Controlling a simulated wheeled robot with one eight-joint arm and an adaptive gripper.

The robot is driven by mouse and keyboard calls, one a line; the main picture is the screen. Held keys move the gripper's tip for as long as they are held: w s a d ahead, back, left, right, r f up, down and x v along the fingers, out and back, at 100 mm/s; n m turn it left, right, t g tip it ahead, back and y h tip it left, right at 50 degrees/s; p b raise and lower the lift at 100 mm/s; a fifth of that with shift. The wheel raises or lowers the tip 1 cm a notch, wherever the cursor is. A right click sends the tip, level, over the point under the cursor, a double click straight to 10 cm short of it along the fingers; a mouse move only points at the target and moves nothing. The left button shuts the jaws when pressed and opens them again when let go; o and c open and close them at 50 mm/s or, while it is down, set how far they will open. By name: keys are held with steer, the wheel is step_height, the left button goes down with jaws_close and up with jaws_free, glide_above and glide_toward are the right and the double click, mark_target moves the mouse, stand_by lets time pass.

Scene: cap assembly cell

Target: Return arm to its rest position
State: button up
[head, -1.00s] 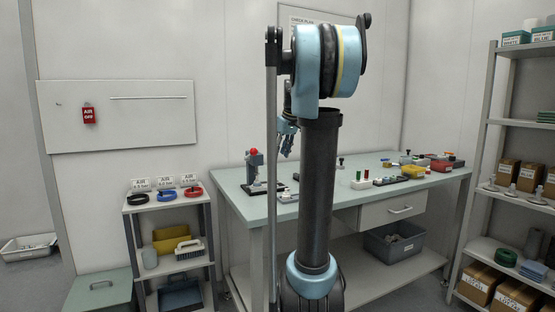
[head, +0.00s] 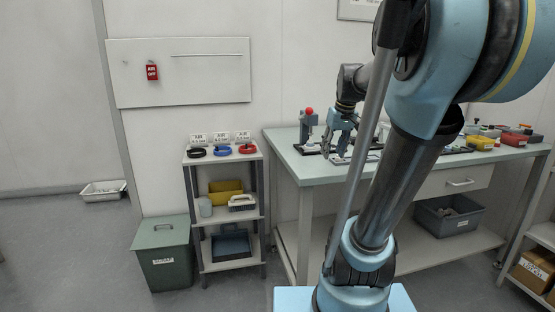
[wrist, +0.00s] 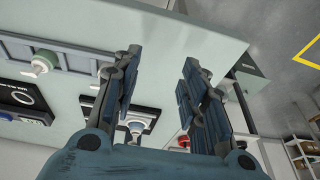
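My gripper (head: 335,154) hangs from my bent arm over the left part of the pale green worktable (head: 290,150), just right of a small stand with a red knob (head: 309,118). In the wrist view my gripper (wrist: 160,85) has its two dark fingers spread apart, with nothing held between them. Below and beside the fingers, the wrist view shows a grey fixture with a green-and-white part (wrist: 43,62) and a black plate with a white round part (wrist: 136,127). My upper arm hides the middle of the table.
A small shelf rack (head: 225,215) with coloured rings on top stands left of the table, beside a green lidded bin (head: 163,250). A grey bin (head: 448,215) sits on the table's lower shelf. Open floor lies at the left.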

steer(key=s+f+m+g+h, duration=0.1)
steer(key=s+f+m, duration=0.1)
steer(key=s+f, duration=1.6)
steer(key=shift+s+a+f+m, duration=0.35)
steer(key=shift+s+f+m, duration=0.05)
steer(key=shift+s, duration=0.55)
steer(key=shift+w+f, duration=0.2)
steer(key=shift+w, duration=0.3)
